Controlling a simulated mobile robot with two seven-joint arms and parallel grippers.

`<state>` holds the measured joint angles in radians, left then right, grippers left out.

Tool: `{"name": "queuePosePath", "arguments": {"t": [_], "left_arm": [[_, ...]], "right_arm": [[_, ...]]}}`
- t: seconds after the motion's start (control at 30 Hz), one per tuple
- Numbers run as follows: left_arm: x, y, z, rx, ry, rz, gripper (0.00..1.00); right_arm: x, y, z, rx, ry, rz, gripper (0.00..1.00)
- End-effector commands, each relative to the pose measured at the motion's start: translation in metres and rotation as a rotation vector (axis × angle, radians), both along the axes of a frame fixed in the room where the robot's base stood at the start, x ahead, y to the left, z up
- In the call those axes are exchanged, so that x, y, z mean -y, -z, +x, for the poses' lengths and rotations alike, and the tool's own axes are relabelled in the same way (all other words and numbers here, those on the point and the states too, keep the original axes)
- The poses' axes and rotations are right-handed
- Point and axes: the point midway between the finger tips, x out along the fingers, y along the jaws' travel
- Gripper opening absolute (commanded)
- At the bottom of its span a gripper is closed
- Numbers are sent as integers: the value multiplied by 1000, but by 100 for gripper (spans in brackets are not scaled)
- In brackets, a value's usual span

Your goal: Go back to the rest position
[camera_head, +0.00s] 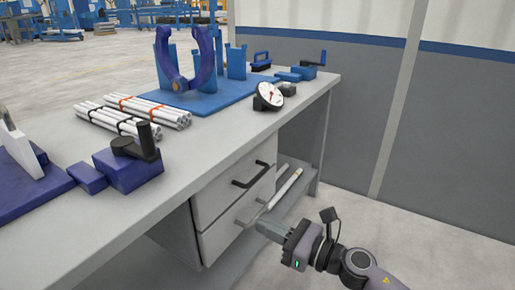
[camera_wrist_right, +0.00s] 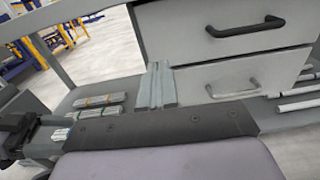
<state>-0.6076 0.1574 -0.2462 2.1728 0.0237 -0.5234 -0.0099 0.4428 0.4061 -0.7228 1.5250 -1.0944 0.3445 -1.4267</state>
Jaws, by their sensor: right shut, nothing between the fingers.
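My right gripper (camera_head: 262,227) is shut and empty, in front of the lower drawer at the table's right end. The wrist view shows its two grey fingers (camera_wrist_right: 157,88) pressed together, with nothing between them. In the head view the fingertips point toward the drawer's lower handle (camera_head: 250,215); I cannot tell whether they touch it. In the wrist view that handle (camera_wrist_right: 232,88) is apart from the fingers, to their right. My left gripper does not show in the head view.
The table (camera_head: 218,140) holds pipe bundles (camera_head: 125,121), a blue stand (camera_head: 210,95) and a dial gauge (camera_head: 268,96). A black-handled drawer (camera_head: 235,190) is above the lower one. A white pipe (camera_head: 286,188) lies on the low shelf. Open floor lies right of the table.

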Motion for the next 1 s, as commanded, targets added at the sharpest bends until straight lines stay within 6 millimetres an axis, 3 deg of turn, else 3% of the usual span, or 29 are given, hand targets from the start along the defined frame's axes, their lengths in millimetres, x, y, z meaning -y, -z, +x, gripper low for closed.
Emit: {"name": "queuePosePath", "arguments": {"t": [0.17,0.37,0.57,0.7,0.9,0.93,1.0], "left_arm": [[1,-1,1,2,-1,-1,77],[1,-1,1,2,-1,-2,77],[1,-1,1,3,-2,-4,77],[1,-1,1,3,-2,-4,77],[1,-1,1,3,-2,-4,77],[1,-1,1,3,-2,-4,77],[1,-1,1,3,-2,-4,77]], "right_arm": [[2,3,-17,-249,77,276,0],[29,19,-45,-762,248,847,0],[68,56,-83,-1257,435,1438,0],[93,86,-119,-1548,570,1844,0],[115,120,-175,-1832,750,2351,0],[117,123,-184,1851,-770,-2406,0],[122,131,-205,1706,-744,-2290,0]]}}
